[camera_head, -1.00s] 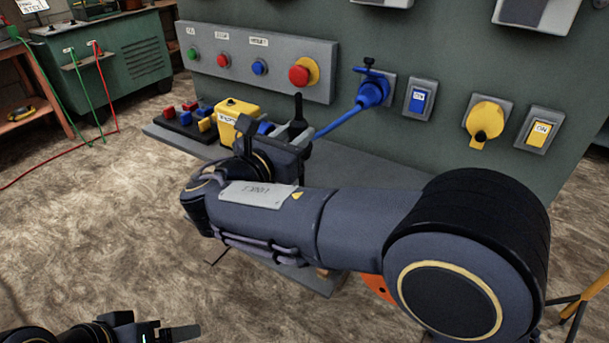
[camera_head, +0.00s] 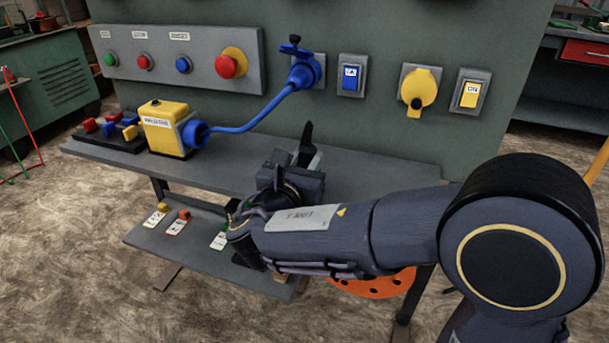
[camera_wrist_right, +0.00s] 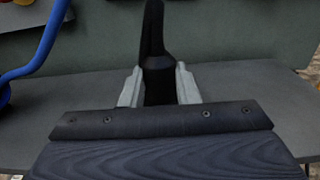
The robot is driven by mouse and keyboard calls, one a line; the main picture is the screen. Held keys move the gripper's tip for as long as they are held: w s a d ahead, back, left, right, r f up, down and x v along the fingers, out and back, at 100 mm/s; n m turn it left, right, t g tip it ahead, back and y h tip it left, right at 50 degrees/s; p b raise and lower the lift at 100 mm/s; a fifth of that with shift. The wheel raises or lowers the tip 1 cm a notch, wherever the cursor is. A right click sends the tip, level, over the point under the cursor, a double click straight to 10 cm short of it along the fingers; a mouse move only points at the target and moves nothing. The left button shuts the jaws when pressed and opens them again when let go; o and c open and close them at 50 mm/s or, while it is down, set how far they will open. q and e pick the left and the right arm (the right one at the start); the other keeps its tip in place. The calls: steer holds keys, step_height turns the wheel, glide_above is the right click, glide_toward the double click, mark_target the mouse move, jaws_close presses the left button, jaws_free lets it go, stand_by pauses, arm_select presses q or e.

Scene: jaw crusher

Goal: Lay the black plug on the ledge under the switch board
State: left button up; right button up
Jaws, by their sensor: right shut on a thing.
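The black plug (camera_head: 306,140) stands roughly upright between the fingers of my right gripper (camera_head: 307,158). In the right wrist view the plug (camera_wrist_right: 154,60) is clamped between the two light fingertips of the gripper (camera_wrist_right: 159,88), its narrow end pointing up; its lower part is hidden by the gripper body. The grey ledge (camera_head: 375,178) runs under the switch board (camera_head: 375,125). The gripper and plug appear over the ledge's middle, right of the yellow box; I cannot tell whether the plug touches it. My left gripper is out of view.
On the ledge's left are a yellow box (camera_head: 162,127) with a blue plug (camera_head: 194,133) in it and a block with coloured pieces (camera_head: 110,135). A blue cable (camera_head: 262,115) rises to a wall socket. A lower shelf (camera_head: 155,241) holds labelled pieces. The ledge's right part looks clear.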

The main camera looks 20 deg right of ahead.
step_height(320, 180, down, 3)
steer(key=shift+a+r+b, duration=0.1)
steer(key=shift+r+b, duration=0.05)
steer(key=shift+b, duration=0.15)
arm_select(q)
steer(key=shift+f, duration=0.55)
arm_select(e)
steer(key=shift+r, duration=0.1)
steer(key=o, duration=1)
steer(key=shift+o, duration=0.2)
